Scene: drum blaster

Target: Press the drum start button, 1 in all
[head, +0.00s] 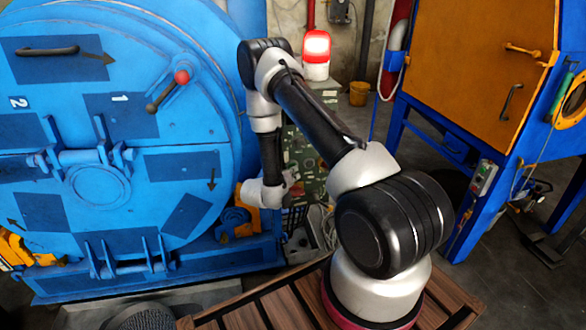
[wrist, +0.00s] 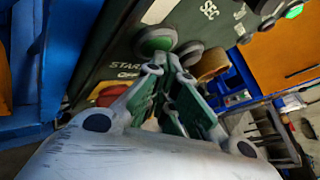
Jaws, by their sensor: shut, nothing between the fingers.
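A green control panel (wrist: 105,50) fills the upper left of the wrist view, with a worn label reading START and OFF. A green domed button (wrist: 157,38) sits just above that label. A red button (wrist: 113,95) is lower left, partly behind a finger. My gripper (wrist: 163,66) is shut and empty, its fingertips just below the green button; I cannot tell whether they touch it. In the head view the green panel (head: 305,150) stands beside the blue drum (head: 110,130). My arm hangs in front of it, and the buttons cannot be made out there.
A grey knob (wrist: 190,52) and a tan round knob (wrist: 212,64) sit right of the green button. An orange-doored blue cabinet (head: 480,60) stands at the right, with its own switch box (head: 484,178). A red-and-white lamp (head: 316,50) is behind my arm.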

